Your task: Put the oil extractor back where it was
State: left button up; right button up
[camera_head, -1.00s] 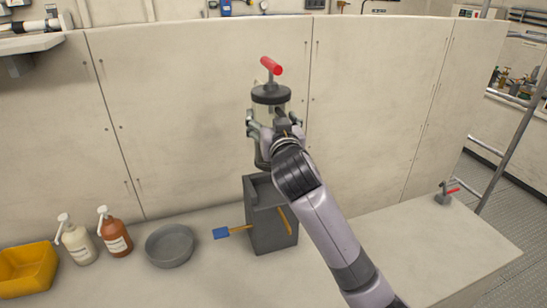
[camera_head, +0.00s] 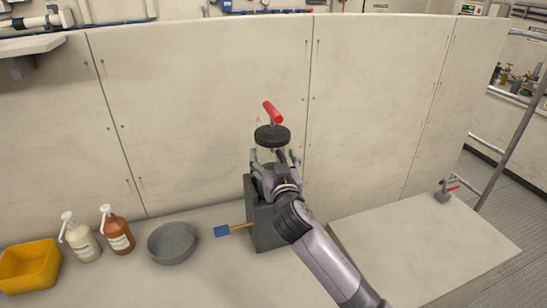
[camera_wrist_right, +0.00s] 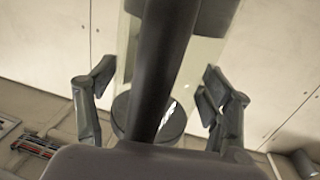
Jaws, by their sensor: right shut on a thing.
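The oil extractor (camera_head: 272,136) is a clear cylinder with a dark cap and a red T-handle on top. It is upright in the head view. My right gripper (camera_head: 274,160) is shut on its body. In the right wrist view the two fingers (camera_wrist_right: 156,95) stand on either side of the clear cylinder (camera_wrist_right: 205,60). A grey box-shaped holder (camera_head: 266,232) stands on the counter directly below the extractor. The extractor's lower end is hidden behind my gripper and arm, so I cannot tell how far it is inside the holder. My left gripper is not in view.
A blue-ended brush or scraper (camera_head: 223,231) sticks out left of the holder. Further left are a grey round pan (camera_head: 172,243), a brown pump bottle (camera_head: 117,233), a white pump bottle (camera_head: 80,240) and a yellow bin (camera_head: 28,268). A pale panel wall (camera_head: 210,110) stands behind.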

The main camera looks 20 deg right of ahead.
jog(key=shift+r, duration=0.1)
jog(key=o, duration=1.9)
jog(key=shift+f, duration=0.2)
jog(key=shift+s+r, duration=0.15)
jog(key=s+a+b, duration=0.1)
jog(key=s+b, duration=0.2)
jog(key=s, duration=0.8)
jog(key=shift+s+a, duration=0.25)
jog(key=shift+s, duration=0.15)
